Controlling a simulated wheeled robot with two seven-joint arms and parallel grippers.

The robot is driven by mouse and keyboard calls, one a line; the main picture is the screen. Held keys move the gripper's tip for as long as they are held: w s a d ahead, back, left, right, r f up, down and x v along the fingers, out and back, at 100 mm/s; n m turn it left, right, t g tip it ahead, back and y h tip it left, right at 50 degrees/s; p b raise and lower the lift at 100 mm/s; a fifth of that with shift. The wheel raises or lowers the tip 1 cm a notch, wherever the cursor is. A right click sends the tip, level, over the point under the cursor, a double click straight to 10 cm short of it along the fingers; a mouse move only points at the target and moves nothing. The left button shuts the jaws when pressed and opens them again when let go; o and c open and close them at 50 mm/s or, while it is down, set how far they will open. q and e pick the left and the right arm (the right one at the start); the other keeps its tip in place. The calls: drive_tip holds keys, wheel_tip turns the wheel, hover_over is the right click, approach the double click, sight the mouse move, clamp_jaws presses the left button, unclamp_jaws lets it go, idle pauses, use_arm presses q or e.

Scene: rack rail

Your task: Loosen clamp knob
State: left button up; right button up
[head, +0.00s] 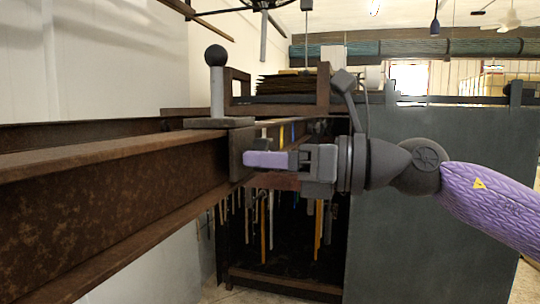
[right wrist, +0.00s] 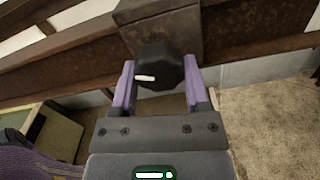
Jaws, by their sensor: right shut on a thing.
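My right gripper (head: 262,160) has purple fingers and reaches in from the right to the clamp's side. In the right wrist view its fingers stand on both sides of the knob, shut on it. In the head view the knob is hidden by the gripper. My left gripper is not in view.
The rusty beam (head: 90,200) runs across the left side. A pale post with a black ball (head: 215,55) stands on the plate above the clamp. Behind is a dark rack with several hanging tools (head: 264,225). A grey panel (head: 430,240) stands at the right.

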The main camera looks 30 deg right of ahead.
drive_tip(key=shift+f, duration=0.15)
idle(0.4)
drive_tip(key=o, duration=1.3)
drive_tip(key=b+v, duration=0.8)
drive_tip(key=v, duration=0.2)
